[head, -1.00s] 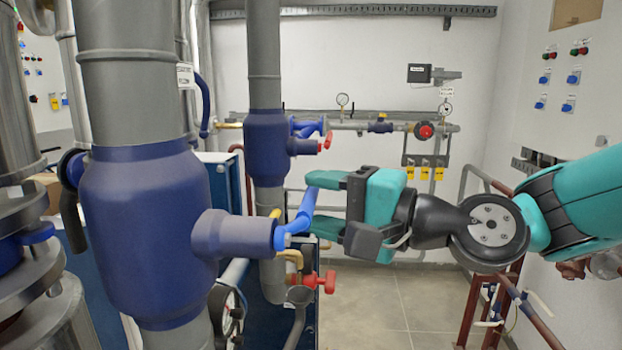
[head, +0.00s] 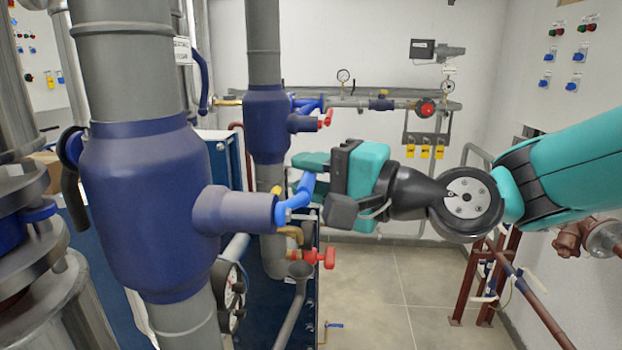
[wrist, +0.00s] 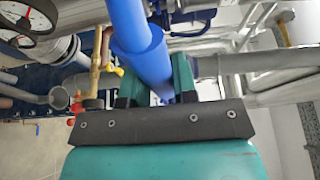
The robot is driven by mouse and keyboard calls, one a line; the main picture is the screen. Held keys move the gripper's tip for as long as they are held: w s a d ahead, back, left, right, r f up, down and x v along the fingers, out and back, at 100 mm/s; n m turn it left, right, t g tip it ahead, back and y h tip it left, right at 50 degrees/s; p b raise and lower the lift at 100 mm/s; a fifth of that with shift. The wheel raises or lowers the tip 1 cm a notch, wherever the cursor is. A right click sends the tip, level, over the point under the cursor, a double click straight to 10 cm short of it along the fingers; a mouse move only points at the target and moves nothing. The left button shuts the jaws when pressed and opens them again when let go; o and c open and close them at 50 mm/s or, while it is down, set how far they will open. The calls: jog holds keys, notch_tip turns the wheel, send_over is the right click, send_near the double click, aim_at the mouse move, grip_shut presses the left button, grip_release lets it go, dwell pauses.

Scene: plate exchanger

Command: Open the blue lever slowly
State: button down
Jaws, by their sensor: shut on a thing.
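The blue lever (head: 298,196) sits on the end of the short stub of the large dark-blue valve body (head: 150,215), and it slants up and to the right. My gripper (head: 312,172) comes in from the right and is shut on the lever's free end. In the wrist view the bright blue lever (wrist: 138,45) runs down between the two teal fingers of my gripper (wrist: 157,82). The lever's tip is partly hidden by the fingers and the gripper's dark front edge.
Red-handled valves (head: 318,257) lie below the lever. A round gauge (head: 232,287) hangs under the large valve. Brown pipework (head: 488,285) stands at the right. The floor between is clear.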

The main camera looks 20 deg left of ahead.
jog(key=shift+r+n+y+b, duration=0.3)
jog(key=shift+n+b, duration=0.3)
jog(key=shift+b, duration=0.45)
jog(key=shift+r+n, duration=0.3)
jog(key=shift+r, duration=0.2)
jog(key=c, duration=0.9)
grip_release()
jog(key=shift+s, duration=0.1)
jog(key=shift+d+f, duration=0.1)
jog(key=shift+d, duration=0.05)
jog(key=s+d+f+b, duration=0.1)
jog(key=d+b, duration=0.7)
jog(key=d, duration=0.9)
jog(key=shift+s, duration=0.8)
